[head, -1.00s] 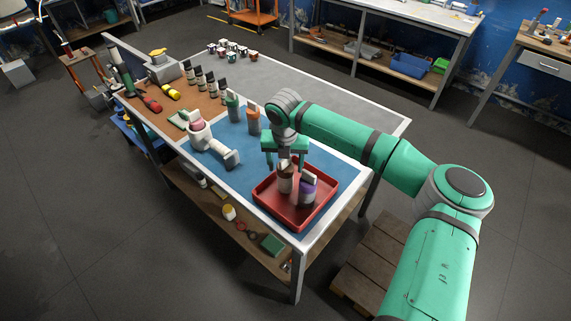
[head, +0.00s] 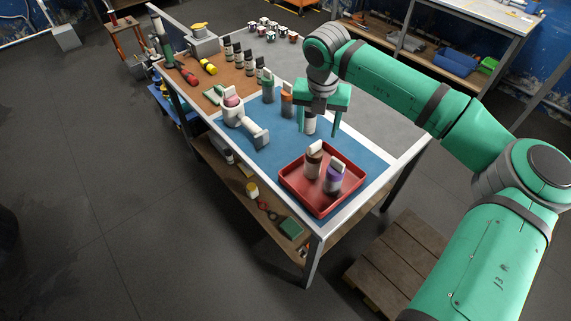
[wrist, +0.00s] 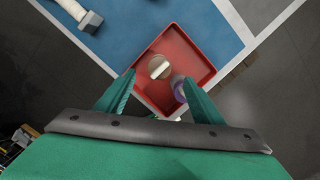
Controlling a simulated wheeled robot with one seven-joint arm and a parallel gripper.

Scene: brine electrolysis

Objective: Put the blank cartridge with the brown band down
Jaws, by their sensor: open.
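The cartridge with the brown band (head: 312,167) stands upright in the red tray (head: 305,199). A cartridge with a purple band (head: 333,179) stands close beside it in the same tray; I cannot tell if they touch. In the wrist view the brown-banded cartridge (wrist: 159,69) shows from above near the tray's middle, with the purple one (wrist: 178,88) partly behind a finger. My gripper (head: 319,129) is open and empty, raised above and behind the tray, clear of both cartridges.
Green (head: 268,88) and orange (head: 287,101) banded cartridges stand on the blue mat (head: 270,153). A white-bodied item (head: 310,124) shows partly hidden behind my gripper. A white hammer-shaped device (head: 247,127) lies left of the tray. Dark bottles (head: 238,55) stand farther back.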

